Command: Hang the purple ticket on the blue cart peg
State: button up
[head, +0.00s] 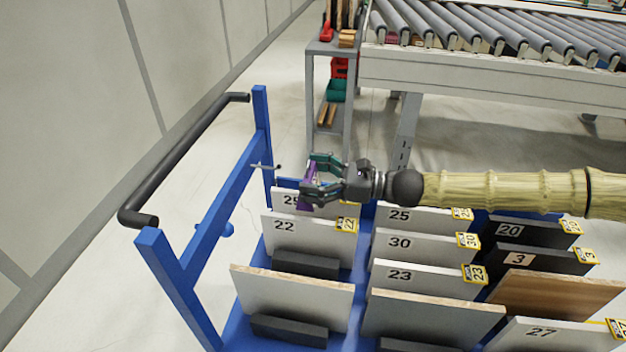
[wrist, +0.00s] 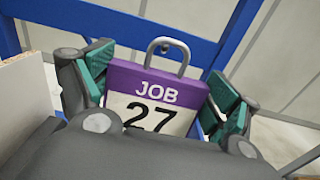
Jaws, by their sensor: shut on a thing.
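The purple ticket (wrist: 157,88) has a purple top band reading JOB, a white lower part reading 27, and a grey wire loop on top. My gripper (head: 309,181) is shut on it, with a green-padded finger on each side of the ticket in the wrist view. In the head view the ticket (head: 305,193) shows as a small purple strip between the fingers. The cart peg (head: 265,166) is a small grey pin on the blue end frame (head: 243,178), a little left of my gripper. The ticket is apart from the peg. The ticket's lower edge is hidden in the wrist view.
Numbered panels (head: 298,229) stand in rows on the blue cart below and right of my gripper. A black handle bar (head: 185,158) runs along the cart's left end. A grey shelf (head: 327,100) and a roller conveyor (head: 480,35) stand behind. Floor left of the cart is clear.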

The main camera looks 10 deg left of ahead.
jog(key=shift+w+f, duration=0.15)
jog(key=shift+f, duration=0.2)
jog(key=shift+a, duration=0.15)
jog(key=shift+a, duration=0.1)
jog(key=shift+a+b, duration=0.35)
jog(key=shift+b, duration=0.1)
jog(key=shift+w+a+f+b, duration=0.1)
jog(key=shift+a+f+b, duration=0.1)
jog(key=shift+a+b, duration=1.45)
jog(key=shift+w+a+f+b, duration=0.15)
jog(key=shift+a+b, duration=0.45)
jog(key=shift+a, duration=2.05)
jog(key=shift+a+f, duration=0.35)
jog(key=shift+a, duration=0.2)
jog(key=shift+f, duration=0.1)
jog(key=o, duration=0.5)
jog(key=shift+o, duration=0.2)
